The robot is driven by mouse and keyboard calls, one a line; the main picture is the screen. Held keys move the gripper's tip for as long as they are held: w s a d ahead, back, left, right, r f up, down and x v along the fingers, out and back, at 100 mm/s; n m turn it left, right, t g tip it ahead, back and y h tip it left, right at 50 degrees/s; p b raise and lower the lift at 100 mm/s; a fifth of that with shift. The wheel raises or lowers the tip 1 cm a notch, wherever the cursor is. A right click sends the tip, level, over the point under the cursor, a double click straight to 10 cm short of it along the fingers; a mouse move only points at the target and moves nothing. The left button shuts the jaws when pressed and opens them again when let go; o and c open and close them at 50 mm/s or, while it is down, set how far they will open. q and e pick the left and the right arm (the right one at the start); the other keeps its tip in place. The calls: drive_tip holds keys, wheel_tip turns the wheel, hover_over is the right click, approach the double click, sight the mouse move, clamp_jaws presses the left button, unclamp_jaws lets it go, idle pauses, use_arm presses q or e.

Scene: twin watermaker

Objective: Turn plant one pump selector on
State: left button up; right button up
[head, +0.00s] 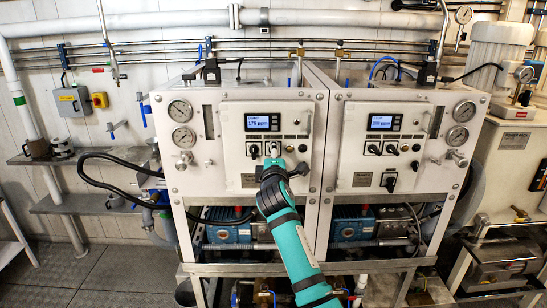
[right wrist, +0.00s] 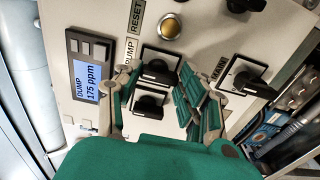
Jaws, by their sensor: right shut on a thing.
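Plant one's panel is the left white cabinet front (head: 235,175), with a lit display (head: 262,122) reading 175 ppm. Below the display is a row of black selectors on pale plates. The middle selector (right wrist: 161,58) sits beside a label that seems to read PUMP. My right gripper (head: 271,156) reaches up to this row, and its fingers (right wrist: 158,72) are shut on that middle selector, one on each side. Its handle angle is hard to tell. Another selector (right wrist: 150,102) lies nearer the palm and shows left of my gripper in the head view (head: 254,151). My left gripper is out of view.
A round lamp (right wrist: 170,26) with a RESET label is beside the held selector. A lower selector (right wrist: 246,75) stands close to the right finger. Plant two's matching panel (head: 365,165) is to the right. A black hose (head: 110,187) hangs at left.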

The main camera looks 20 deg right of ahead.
drive_tip(key=o, duration=1.2)
drive_tip(key=shift+c, duration=0.2)
drive_tip(key=v, duration=1.2)
